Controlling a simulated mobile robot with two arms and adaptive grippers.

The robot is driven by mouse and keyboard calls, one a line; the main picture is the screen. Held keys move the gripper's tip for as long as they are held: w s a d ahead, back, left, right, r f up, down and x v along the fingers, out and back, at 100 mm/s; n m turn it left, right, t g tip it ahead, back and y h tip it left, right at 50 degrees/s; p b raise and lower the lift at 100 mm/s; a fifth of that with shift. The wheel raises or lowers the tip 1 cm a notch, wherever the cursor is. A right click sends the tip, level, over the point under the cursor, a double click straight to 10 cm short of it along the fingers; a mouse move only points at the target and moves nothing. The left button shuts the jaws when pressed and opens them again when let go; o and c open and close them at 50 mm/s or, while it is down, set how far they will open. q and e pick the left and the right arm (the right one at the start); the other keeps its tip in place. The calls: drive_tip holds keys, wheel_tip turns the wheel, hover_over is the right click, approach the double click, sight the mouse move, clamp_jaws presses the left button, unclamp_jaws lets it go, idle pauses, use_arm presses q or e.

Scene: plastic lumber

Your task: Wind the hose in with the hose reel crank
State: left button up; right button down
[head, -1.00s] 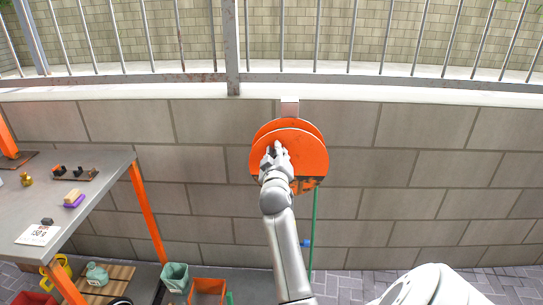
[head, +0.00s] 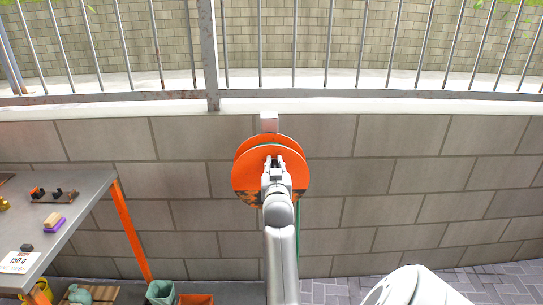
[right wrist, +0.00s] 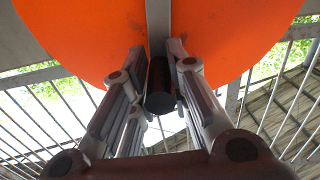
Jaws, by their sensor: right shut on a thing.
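The orange hose reel (head: 242,172) hangs on the block wall, with worn dark patches along its lower edge. The green hose (head: 298,225) hangs down from its right side, partly behind my arm. My right gripper (head: 273,163) is in front of the reel's face. In the right wrist view, its fingers (right wrist: 160,85) stand on either side of the dark cylindrical crank handle (right wrist: 160,103) and are shut on it. The orange reel face (right wrist: 90,35) fills the top of that view. The rest of the crank is mostly hidden. My left gripper is not in view.
A grey table (head: 85,205) with orange legs stands at the left, with small items on it. A green pot (head: 160,291) and an orange box (head: 195,299) are on the ground below. A metal railing (head: 208,60) runs above the wall. The right wall is clear.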

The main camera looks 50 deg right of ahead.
drive_tip(key=shift+s+d+r, duration=0.1)
drive_tip(key=shift+s+r, duration=0.05)
idle(0.3)
drive_tip(key=c, duration=1.3)
unclamp_jaws()
drive_tip(key=shift+v, duration=3.75)
